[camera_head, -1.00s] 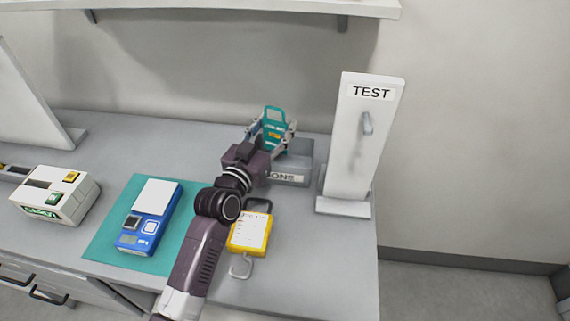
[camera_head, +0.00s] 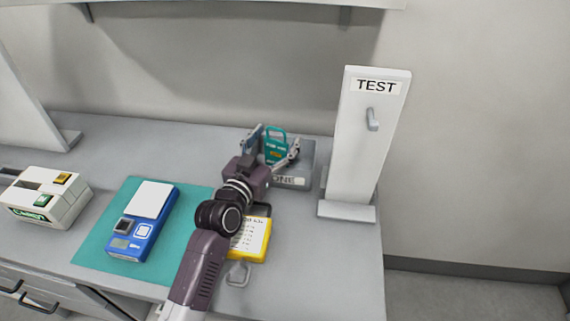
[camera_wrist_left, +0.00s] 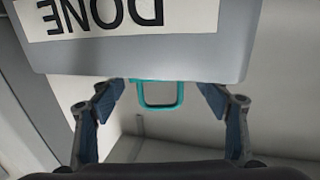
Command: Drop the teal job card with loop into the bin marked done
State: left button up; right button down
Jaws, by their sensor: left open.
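The teal job card with loop (camera_head: 276,150) is at the grey bin marked DONE (camera_head: 306,166), between my left gripper's spread fingers. In the left wrist view the teal loop (camera_wrist_left: 160,103) shows past the bin's rim. The card's body is hidden there behind the bin wall (camera_wrist_left: 150,58). My left gripper (camera_head: 274,143) is open, with one finger on each side of the card and a gap on both sides. Its open fingers also show in the left wrist view (camera_wrist_left: 160,95). My right gripper is in neither view.
A white TEST stand with a hook (camera_head: 367,150) is right of the bin. A yellow card (camera_head: 251,240) with a loop lies partly under my left arm. A blue scale (camera_head: 142,222) sits on a teal mat (camera_head: 92,243). A cream device (camera_head: 46,198) is at left.

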pick_arm(q)
jog(key=shift+r, duration=0.2)
notch_tip(320, 180, up, 10)
jog(key=shift+f, duration=0.2)
dwell(0.4)
